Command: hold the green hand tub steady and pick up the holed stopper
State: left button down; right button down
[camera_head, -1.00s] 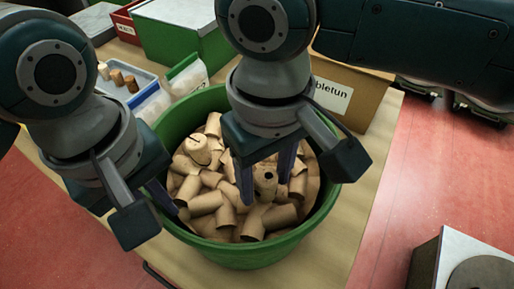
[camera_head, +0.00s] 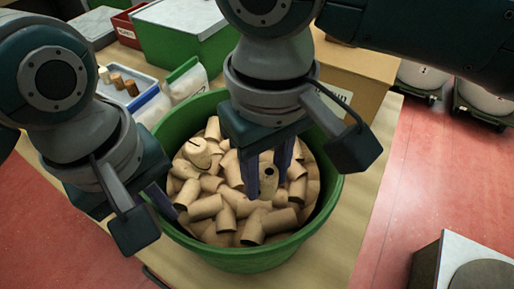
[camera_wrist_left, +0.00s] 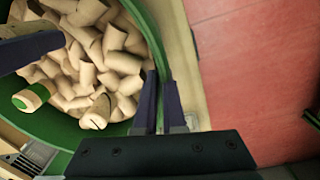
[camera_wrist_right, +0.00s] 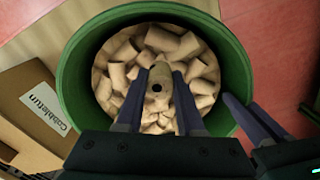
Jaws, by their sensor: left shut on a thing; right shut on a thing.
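The green hand tub (camera_head: 250,262) stands on the table, filled with a heap of cork stoppers. My left gripper (camera_head: 168,203) is shut on the tub's near-left rim; its fingers (camera_wrist_left: 151,108) straddle the green wall in the left wrist view. My right gripper (camera_head: 268,185) points down into the tub, shut on the holed stopper (camera_head: 268,171). In the right wrist view the holed stopper (camera_wrist_right: 159,84) is pinched between the two fingers, its dark round hole facing the camera. Whether it is clear of the heap I cannot tell.
A slit-topped stopper (camera_head: 197,151) lies in the heap near the holed one. Behind the tub are a tray (camera_head: 148,95) with a few stoppers, a white bag (camera_head: 187,82), a green box (camera_head: 185,40) and a cardboard box (camera_head: 355,75). Red floor lies right of the table.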

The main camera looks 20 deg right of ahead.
aim_at(266, 172)
notch_tip(266, 172, up, 8)
jog(key=shift+r, duration=0.15)
pick_arm(q)
jog(key=c, duration=0.9)
grip_release()
jog(key=shift+r, duration=0.1)
